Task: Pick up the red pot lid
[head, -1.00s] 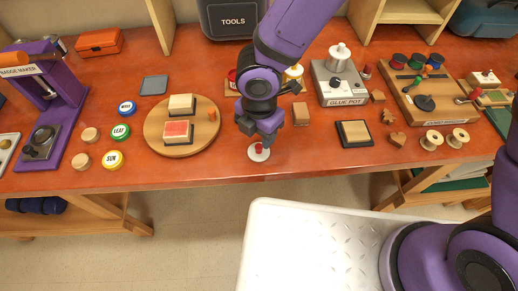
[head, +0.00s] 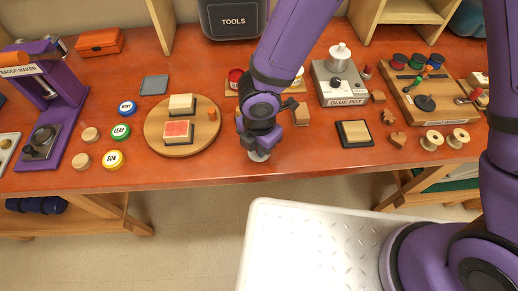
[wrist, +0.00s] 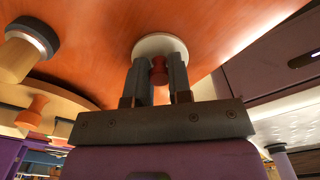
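The red pot lid is a small white disc with a red knob. In the head view the lid (head: 259,156) is near the table's front edge, mostly hidden under my gripper (head: 257,149). In the wrist view the lid (wrist: 160,43) lies flat against the orange tabletop, with its red knob between the two fingertips of my gripper (wrist: 159,68). The fingers are close together, one on each side of the knob, and look shut on it. The lid shows no clear gap above the table.
A round wooden board (head: 153,143) with two stamp pads is on the left. A dark framed pad (head: 354,133) and small wooden pieces are on the right. The glue pot (head: 338,85) and paint jars stand behind. The table's front edge is close.

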